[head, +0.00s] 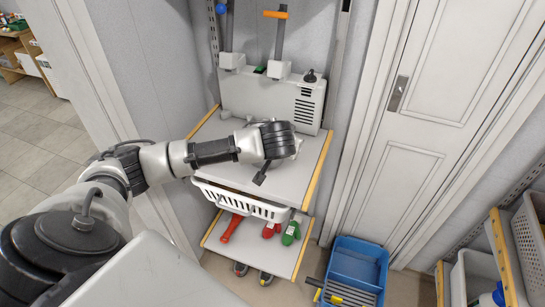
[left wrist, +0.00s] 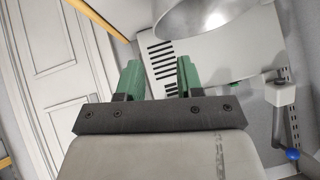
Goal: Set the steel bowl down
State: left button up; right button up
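The steel bowl (left wrist: 208,14) shows in the left wrist view, cut off by the top edge, shiny grey with a rounded rim. It lies beyond my left fingertips and not between them. My left gripper (left wrist: 158,74) has its two green fingers apart with a clear gap, through which the white machine's vent slots show. In the head view my left arm reaches in over the grey shelf top, and its wrist hides the gripper's fingers and most or all of the bowl. I cannot tell there what the bowl rests on. My right gripper is in neither view.
A white machine (head: 295,98) with vents and levers stands at the shelf's back. The grey shelf top (head: 309,160) has yellow edges. Below are a white basket (head: 240,203), and red and green tools (head: 290,233). A blue bin (head: 355,268) stands on the floor by the door (head: 425,120).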

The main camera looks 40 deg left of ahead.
pick_arm(q)
jog(key=shift+p+x, duration=0.95)
jog(key=shift+x, duration=4.35)
jog(key=shift+s+d+f, duration=0.1)
jog(key=shift+s+d, duration=0.05)
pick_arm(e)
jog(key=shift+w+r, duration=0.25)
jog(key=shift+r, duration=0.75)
pick_arm(q)
jog(key=shift+c, duration=0.4)
grip_shut()
